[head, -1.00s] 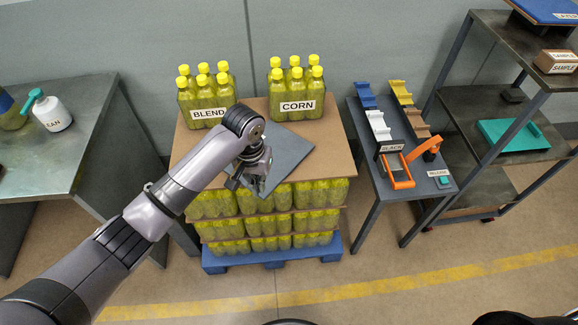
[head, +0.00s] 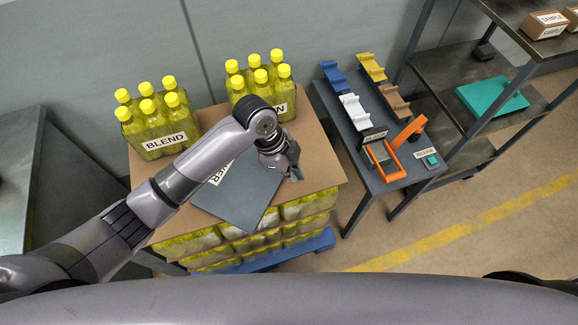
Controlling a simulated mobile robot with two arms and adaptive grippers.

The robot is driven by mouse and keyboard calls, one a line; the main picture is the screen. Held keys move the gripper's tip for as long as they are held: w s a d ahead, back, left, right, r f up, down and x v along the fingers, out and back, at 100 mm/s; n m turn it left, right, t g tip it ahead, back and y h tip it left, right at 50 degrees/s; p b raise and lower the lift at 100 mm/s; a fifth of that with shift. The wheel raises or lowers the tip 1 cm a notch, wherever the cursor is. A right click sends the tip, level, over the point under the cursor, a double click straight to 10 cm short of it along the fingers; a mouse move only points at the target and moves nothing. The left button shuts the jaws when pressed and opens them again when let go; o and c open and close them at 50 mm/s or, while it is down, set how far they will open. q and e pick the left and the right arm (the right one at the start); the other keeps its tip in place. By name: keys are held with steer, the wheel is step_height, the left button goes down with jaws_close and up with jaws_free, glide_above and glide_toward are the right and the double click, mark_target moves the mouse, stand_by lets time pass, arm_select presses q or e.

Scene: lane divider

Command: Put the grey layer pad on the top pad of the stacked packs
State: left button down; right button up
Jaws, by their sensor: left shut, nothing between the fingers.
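The grey layer pad (head: 238,198) lies skewed on the brown top pad (head: 318,165) of the stacked packs (head: 305,205). Its near corner sticks out past the front edge of the top pad. A white label on it is partly hidden by my left arm. My left gripper (head: 294,174) is shut and empty, over the top pad beside the right corner of the grey pad. Whether it touches either pad cannot be told. The BLEND pack (head: 155,128) and the second yellow-capped pack (head: 262,85) stand at the back of the top pad. My right gripper is out of view.
A narrow table (head: 345,125) with coloured holders and an orange-handled frame (head: 398,150) stands right of the stack. A shelf rack (head: 440,115) with a teal tray (head: 490,97) is farther right. A steel table (head: 15,200) is at the left. Yellow-striped floor lies in front.

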mark_target(278, 186)
arm_select(q)
steer(key=p+x, duration=0.1)
steer(key=x, duration=0.6)
steer(key=shift+w+f, duration=0.1)
steer(key=shift+f, duration=0.2)
steer(key=a, duration=0.1)
steer(key=a+p, duration=0.1)
steer(key=shift+w+a+r, duration=0.3)
steer(key=shift+w+a, duration=0.05)
steer(key=shift+a, duration=0.05)
steer(key=shift+w+a+p, duration=0.15)
steer(key=shift+a+p, duration=0.15)
steer(key=shift+a, duration=0.35)
steer(key=shift+a+f, duration=0.1)
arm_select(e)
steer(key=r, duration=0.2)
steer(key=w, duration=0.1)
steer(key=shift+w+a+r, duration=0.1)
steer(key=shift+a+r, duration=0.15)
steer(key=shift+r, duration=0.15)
